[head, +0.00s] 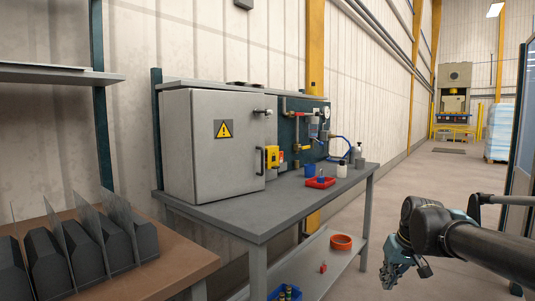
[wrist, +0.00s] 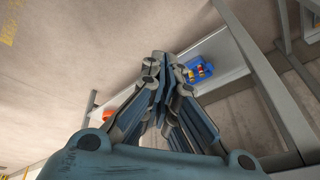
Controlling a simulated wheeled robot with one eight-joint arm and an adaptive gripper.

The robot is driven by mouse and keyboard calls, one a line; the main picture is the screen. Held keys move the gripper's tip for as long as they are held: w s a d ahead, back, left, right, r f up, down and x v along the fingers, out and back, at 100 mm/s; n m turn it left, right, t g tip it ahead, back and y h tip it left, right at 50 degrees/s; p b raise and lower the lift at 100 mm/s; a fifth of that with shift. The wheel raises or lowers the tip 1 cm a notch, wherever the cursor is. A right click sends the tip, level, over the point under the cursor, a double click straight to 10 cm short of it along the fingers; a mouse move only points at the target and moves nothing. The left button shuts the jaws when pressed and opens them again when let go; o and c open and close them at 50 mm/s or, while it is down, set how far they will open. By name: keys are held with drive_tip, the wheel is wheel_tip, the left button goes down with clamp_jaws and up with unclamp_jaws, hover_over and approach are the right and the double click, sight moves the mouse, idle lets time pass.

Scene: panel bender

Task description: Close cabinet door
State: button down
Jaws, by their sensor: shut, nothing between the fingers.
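A light grey metal cabinet (head: 177,150) stands on the grey workbench in the head view. Its door (head: 228,170) carries a yellow warning triangle and has a dark upright handle (head: 263,160) near its right edge. I cannot tell clearly how far the door stands open; the inside is not seen. My gripper (head: 393,275) is at the lower right, well apart from the cabinet and to the right of the bench. In the wrist view my gripper (wrist: 161,58) has its fingers together, with nothing between them. The cabinet does not show in that view.
A brown table (head: 165,270) with dark bins is at the left. Open floor (head: 440,180) lies right of the bench.

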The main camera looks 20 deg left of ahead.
drive_tip(key=w+a+r+n+t+y, duration=0.2)
drive_tip(key=w+a+r+n+y, duration=0.3)
drive_tip(key=w+a+r, duration=0.75)
drive_tip(key=w+a+r+n+t+y, duration=0.3)
drive_tip(key=w+a+r+y, duration=0.3)
drive_tip(key=w+a+r, duration=0.85)
drive_tip(key=w+a+r+t, duration=0.1)
drive_tip(key=w+a, duration=0.3)
drive_tip(key=a, duration=0.6)
drive_tip(key=w+a+r+t+y, duration=0.1)
drive_tip(key=w+a, duration=0.4)
drive_tip(key=a, duration=0.5)
drive_tip(key=shift+w+a+r+y, duration=0.15)
drive_tip(key=shift+r+y, duration=0.15)
drive_tip(key=shift+r, duration=0.5)
